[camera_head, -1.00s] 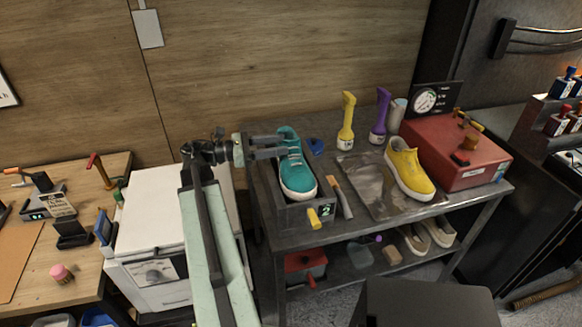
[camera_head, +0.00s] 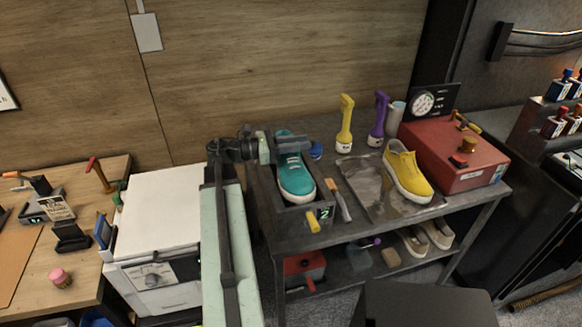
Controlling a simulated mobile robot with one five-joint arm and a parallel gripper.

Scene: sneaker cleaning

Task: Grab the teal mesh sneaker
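The teal mesh sneaker (camera_head: 296,178) sits in a dark grey tray-like stand (camera_head: 291,220) at the left end of the metal table, toe toward the front. My gripper (camera_head: 294,143) reaches in from the left over the sneaker's heel end. Its two dark fingers run across the upper part of the shoe, which they partly cover. I cannot tell whether the fingers are apart or pressed on the shoe.
A brush (camera_head: 338,200) lies right of the stand. A yellow sneaker (camera_head: 408,172) rests on a metal sheet (camera_head: 366,186), with a red box (camera_head: 455,153) beyond. Yellow (camera_head: 345,124) and purple (camera_head: 380,120) bottles stand behind. A white machine (camera_head: 160,235) stands left.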

